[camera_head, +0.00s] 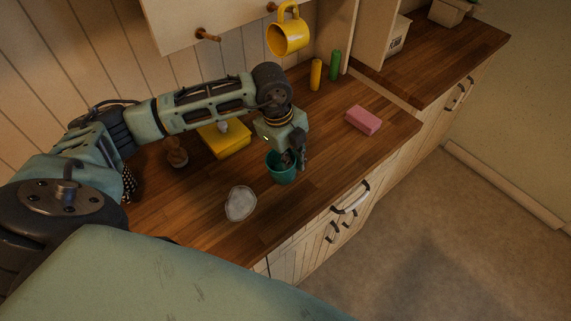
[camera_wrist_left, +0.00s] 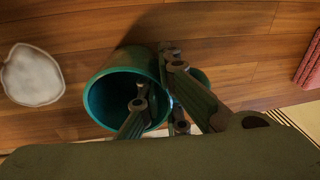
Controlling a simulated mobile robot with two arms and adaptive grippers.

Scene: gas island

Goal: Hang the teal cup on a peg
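The teal cup (camera_head: 282,174) stands upright on the wooden counter. It also shows in the left wrist view (camera_wrist_left: 97,98), its mouth towards the camera and part of its handle (camera_wrist_left: 201,77) behind a finger. My left gripper (camera_head: 293,160) is down at the cup's rim. In the left wrist view one finger is inside the cup and the other is outside by the handle; the fingers (camera_wrist_left: 158,85) are apart with the wall between them. A bare wooden peg (camera_head: 208,35) sticks out of the white board. Another peg (camera_head: 271,7) is by the hanging yellow mug (camera_head: 287,38). My right gripper is not in view.
A grey-white dish-like object (camera_head: 240,204) lies left of the cup. A yellow box (camera_head: 224,140) and a brown object (camera_head: 176,153) are behind my arm. A pink block (camera_head: 363,120), an orange-yellow cylinder (camera_head: 316,75) and a green cylinder (camera_head: 334,66) stand to the right.

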